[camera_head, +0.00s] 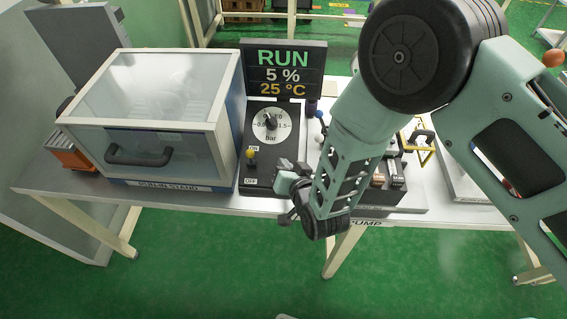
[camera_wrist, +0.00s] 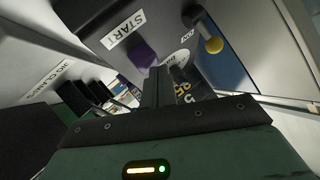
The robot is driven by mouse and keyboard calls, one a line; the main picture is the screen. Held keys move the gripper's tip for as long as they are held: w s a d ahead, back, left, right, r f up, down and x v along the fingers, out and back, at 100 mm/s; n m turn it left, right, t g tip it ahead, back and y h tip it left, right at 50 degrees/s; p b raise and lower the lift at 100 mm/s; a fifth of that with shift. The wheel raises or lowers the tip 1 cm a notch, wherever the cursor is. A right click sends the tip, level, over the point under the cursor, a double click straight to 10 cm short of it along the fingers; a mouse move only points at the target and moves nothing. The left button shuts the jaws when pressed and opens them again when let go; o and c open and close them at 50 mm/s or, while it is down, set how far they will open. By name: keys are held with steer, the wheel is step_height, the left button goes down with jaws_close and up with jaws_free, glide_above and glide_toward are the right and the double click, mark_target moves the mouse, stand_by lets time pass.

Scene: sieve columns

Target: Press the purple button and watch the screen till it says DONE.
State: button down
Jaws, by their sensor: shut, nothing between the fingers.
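The purple button (camera_wrist: 143,54) stands out from a dark panel beside a START label in the wrist view. The screen (camera_head: 283,70) reads RUN, 5 % and 25 °C. My gripper (camera_wrist: 163,82) is shut and empty, its fingertips close to the purple button; I cannot tell whether they touch it. In the head view my gripper (camera_head: 287,184) hangs in front of the dark control box.
The control box has a bar dial (camera_head: 270,124) and a yellow-knobbed ON/OFF lever (camera_head: 251,156). A clear-lidded cabinet (camera_head: 160,100) with a black handle stands left. Right of my arm are a dark pump unit (camera_head: 405,190) and a yellow frame (camera_head: 424,150).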

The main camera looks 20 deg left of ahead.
stand_by(0.3)
steer(key=shift+s+d+r+p, duration=0.1)
steer(key=shift+s+r+p, duration=0.15)
steer(key=shift+r, duration=0.2)
steer(key=shift+s+r+p, duration=0.1)
steer(key=shift+r+p, duration=0.15)
steer(key=shift+r, duration=0.15)
steer(key=shift+s+d+r+p, duration=0.1)
steer(key=shift+s+r+p, duration=0.35)
steer(key=shift+r, duration=0.3)
steer(key=shift+s+d+r+p, duration=0.1)
steer(key=shift+s+r+p, duration=0.15)
steer(key=shift+r+p, duration=0.4)
steer(key=shift+s+d+r+p, duration=0.1)
steer(key=shift+s+r+p, duration=0.25)
steer(key=shift+r, duration=0.5)
steer(key=shift+a, duration=0.1)
